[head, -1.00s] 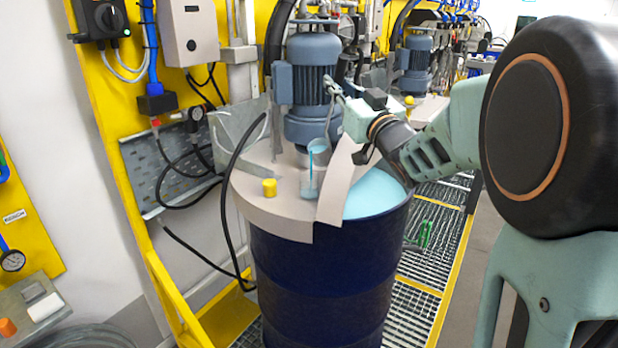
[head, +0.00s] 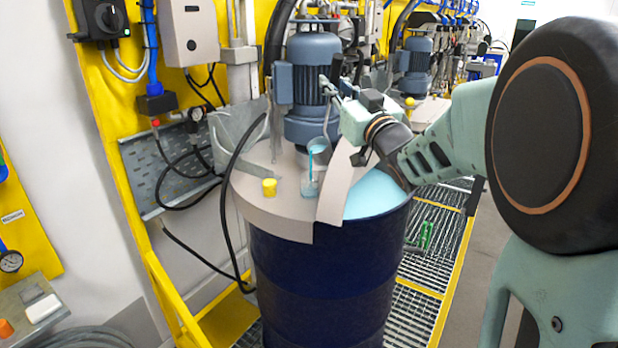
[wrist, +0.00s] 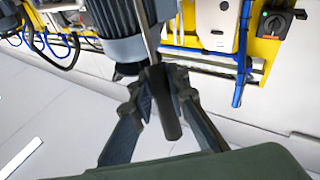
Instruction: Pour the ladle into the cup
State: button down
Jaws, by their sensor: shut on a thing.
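The ladle (head: 318,145) is tilted above the drum lid, and a thin blue stream runs down from its lip. The clear cup (head: 310,189) stands on the lid directly below, and the stream reaches it. Some blue liquid seems to be in the cup; its level is too small to tell. My gripper (head: 328,84) is above and right of the cup, in front of the motor. In the wrist view my gripper (wrist: 166,80) is shut on the dark ladle handle (wrist: 164,105). The ladle's bowl is out of the wrist view.
The beige lid (head: 275,209) covers part of the blue drum (head: 320,275), with light blue liquid (head: 372,193) showing in the open part. A motor (head: 313,85) stands on the lid. A yellow cap (head: 269,187) sits left of the cup. A black hose (head: 226,190) hangs at the left.

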jog(key=shift+s+a+f+n+y+b, duration=0.1)
jog(key=shift+s+a+n+y+b, duration=0.3)
jog(key=shift+s+a+n+b, duration=0.6)
dwell(1.1)
jog(key=shift+s+a+f+n+y+b, duration=0.7)
jog(key=shift+s+a+f+n+b, duration=0.3)
jog(key=shift+b, duration=0.45)
dwell(0.8)
jog(key=w+d+r+m+h+p, duration=0.1)
jog(key=w+d+r+m+p, duration=0.1)
jog(key=p, duration=0.3)
jog(key=shift+w+d+r+m+h, duration=0.45)
jog(key=shift+d+r, duration=0.1)
jog(key=shift+r, duration=0.1)
jog(key=w+d+f+m+g+h+p, duration=0.1)
jog(key=w+d+m+h+p, duration=0.1)
jog(key=w+d+m+p, duration=0.3)
jog(key=shift+w+d+m+g, duration=0.4)
jog(key=shift+w+d+m, duration=0.85)
jog(key=shift+w+d, duration=0.45)
jog(key=shift+w+h, duration=0.1)
jog(key=shift+h, duration=0.15)
